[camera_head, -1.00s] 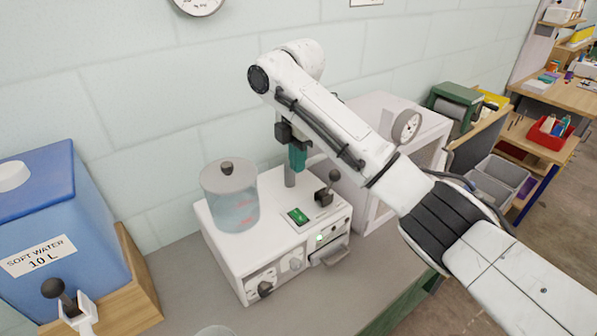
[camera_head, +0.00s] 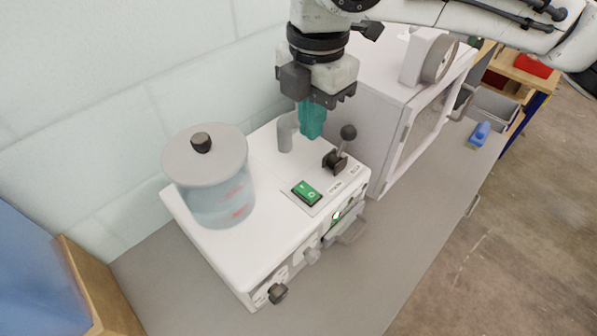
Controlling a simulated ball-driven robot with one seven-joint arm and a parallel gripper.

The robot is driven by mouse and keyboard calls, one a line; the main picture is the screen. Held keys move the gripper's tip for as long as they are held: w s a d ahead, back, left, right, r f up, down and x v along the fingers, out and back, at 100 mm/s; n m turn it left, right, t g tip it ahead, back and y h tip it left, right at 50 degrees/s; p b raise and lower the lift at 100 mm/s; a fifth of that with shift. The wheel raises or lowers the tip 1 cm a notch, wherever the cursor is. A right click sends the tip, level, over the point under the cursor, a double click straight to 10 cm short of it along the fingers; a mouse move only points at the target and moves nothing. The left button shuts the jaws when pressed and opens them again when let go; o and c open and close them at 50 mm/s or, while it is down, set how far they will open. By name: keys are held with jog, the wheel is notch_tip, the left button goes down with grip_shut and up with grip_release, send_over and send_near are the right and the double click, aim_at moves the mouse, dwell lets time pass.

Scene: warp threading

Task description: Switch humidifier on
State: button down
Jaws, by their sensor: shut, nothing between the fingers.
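The humidifier (camera_head: 236,262) is a white box on the grey bench, with a clear lidded water tank (camera_head: 218,205) on its left part. A green rocker switch (camera_head: 307,192) with white marks sits on its top near the front edge. I cannot tell which end of the switch is pressed. A small green light (camera_head: 336,216) glows on the front panel. A black ball-topped lever (camera_head: 342,150) stands behind the switch. My gripper (camera_head: 312,134) points down with its teal fingers shut and empty. In the picture it is beside the grey post (camera_head: 286,132), behind the switch and apart from it.
A white cabinet (camera_head: 385,110) with a round dial stands close on the right. A blue container (camera_head: 35,265) and a wooden block (camera_head: 90,290) are at the left. The front panel has a dark knob (camera_head: 278,293). The bench (camera_head: 385,245) in front is clear.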

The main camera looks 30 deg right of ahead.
aim_at(311, 195)
jog(key=shift+s+d+f, duration=0.15)
jog(key=shift+s+f, duration=0.15)
jog(key=shift+s, duration=0.05)
jog(key=shift+f, duration=0.1)
notch_tip(311, 195, down, 14)
jog(key=shift+r+p, duration=0.1)
jog(key=shift+p, duration=0.4)
